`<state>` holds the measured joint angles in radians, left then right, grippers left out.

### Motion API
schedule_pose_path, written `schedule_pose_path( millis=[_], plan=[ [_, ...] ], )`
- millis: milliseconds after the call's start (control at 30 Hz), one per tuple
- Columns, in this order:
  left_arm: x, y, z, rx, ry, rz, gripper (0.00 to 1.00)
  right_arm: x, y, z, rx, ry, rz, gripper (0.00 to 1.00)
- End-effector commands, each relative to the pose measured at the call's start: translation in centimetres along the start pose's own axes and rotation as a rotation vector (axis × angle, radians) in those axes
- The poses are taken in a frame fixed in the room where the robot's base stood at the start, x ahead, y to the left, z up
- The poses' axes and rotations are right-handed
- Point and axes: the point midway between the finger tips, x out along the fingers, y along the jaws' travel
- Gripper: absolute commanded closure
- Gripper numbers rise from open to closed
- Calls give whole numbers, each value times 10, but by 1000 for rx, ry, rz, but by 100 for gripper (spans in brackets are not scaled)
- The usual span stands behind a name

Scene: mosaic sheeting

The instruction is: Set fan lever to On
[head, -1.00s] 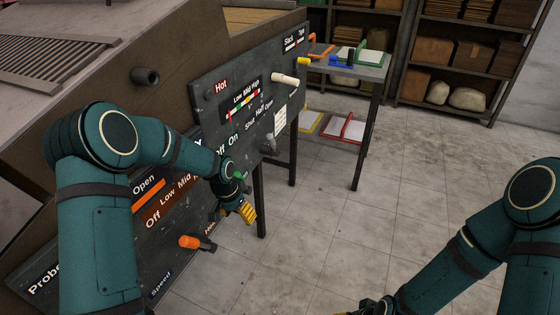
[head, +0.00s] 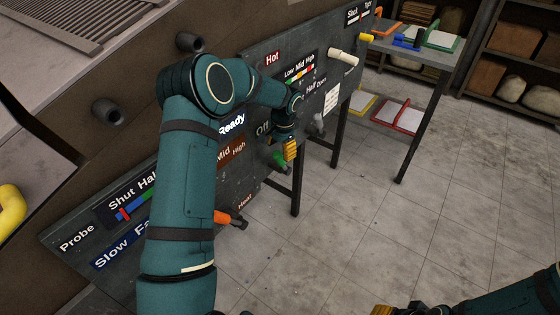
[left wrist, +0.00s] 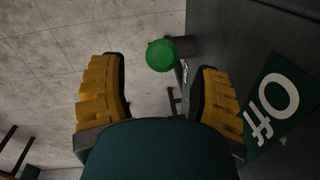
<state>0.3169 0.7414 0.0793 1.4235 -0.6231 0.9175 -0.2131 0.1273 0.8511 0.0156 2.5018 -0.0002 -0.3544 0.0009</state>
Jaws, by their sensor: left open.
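The fan lever appears to be the green-knobbed lever (head: 279,161) by the green label (head: 263,130) reading "Off" on the dark panel; no "Fan" text is readable. In the left wrist view, its round green knob (left wrist: 161,55) shows ahead, in line with the gap between my fingers, and the "Off" label (left wrist: 272,108) is at right. My left gripper (head: 290,149) is open, with yellow fingers, just above the knob in the head view. Contact cannot be told. The "On" side is hidden by my arm. My right gripper (head: 382,310) shows only partly at the bottom edge.
An orange-handled lever (head: 229,218) juts out lower on the panel (head: 262,75). A cream handle (head: 343,57) and a grey knob (head: 318,123) lie farther along. A side table (head: 425,62) stands beyond. The floor (head: 340,230) in front is clear.

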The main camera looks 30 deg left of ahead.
Motion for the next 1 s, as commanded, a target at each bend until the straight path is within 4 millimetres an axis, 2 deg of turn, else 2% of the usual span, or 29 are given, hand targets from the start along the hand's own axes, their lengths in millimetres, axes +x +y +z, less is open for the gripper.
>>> schedule_pose_path(
  millis=[33, 100, 300, 733, 867, 900, 933, 1000],
  plan=[
    [12, 0, 0, -1, -1, 1, 37, 3, 1, 0, 0, 1, 0, 53],
    [24, 0, 0, -1, -1, 2, 37, 6, 2, 0, 0, 3, 0, 53],
    [46, 0, 0, 0, 0, 1, 37, 10, 4, -1, -1, 5, 0, 53],
    [52, 0, 0, 0, 1, 0, 35, 10, 4, -2, -1, 6, 0, 53],
    [52, 0, 0, 0, 1, 0, 81, 10, 4, -1, -1, 6, 0, 53],
    [52, 0, 0, 0, 1, 0, 95, 10, 4, -1, -1, 6, 0, 53],
    [52, 0, 0, 0, 1, 0, 100, 10, 4, -1, -1, 6, 0, 53],
    [52, 0, 0, 0, 1, 0, 100, 10, 4, -1, -1, 6, 0, 53]
  ],
)
